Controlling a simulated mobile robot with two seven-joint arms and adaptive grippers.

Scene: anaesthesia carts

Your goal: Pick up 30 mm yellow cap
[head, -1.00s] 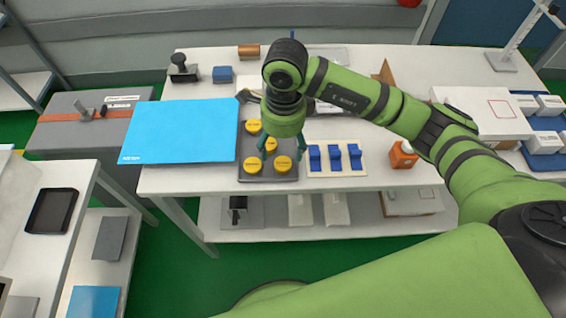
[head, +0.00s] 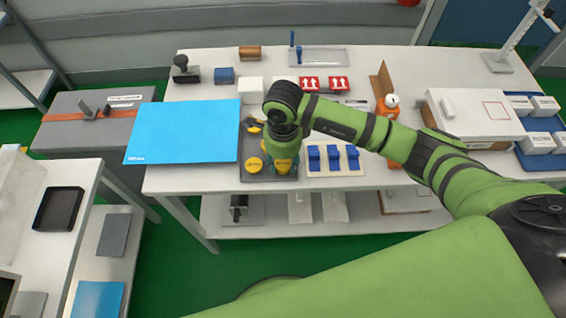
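Several yellow caps sit on a dark grey tray (head: 262,177) at the table's front edge. A front-left yellow cap (head: 254,164) shows clearly. A front-right yellow cap (head: 284,168) shows partly beneath my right gripper (head: 283,164). A rear yellow cap (head: 254,128) is partly covered by my arm. The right gripper points down, low over the front-right cap, with its fingers at the cap's sides. I cannot tell whether they touch it. Cap sizes cannot be read. My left gripper is not in view.
A blue mat (head: 183,132) lies left of the tray. A cream holder (head: 345,170) with blue clips stands close on its right. Farther back are red-and-white boxes (head: 309,84), a white block (head: 250,90) and an orange bottle (head: 388,105). The blue mat's surface is clear.

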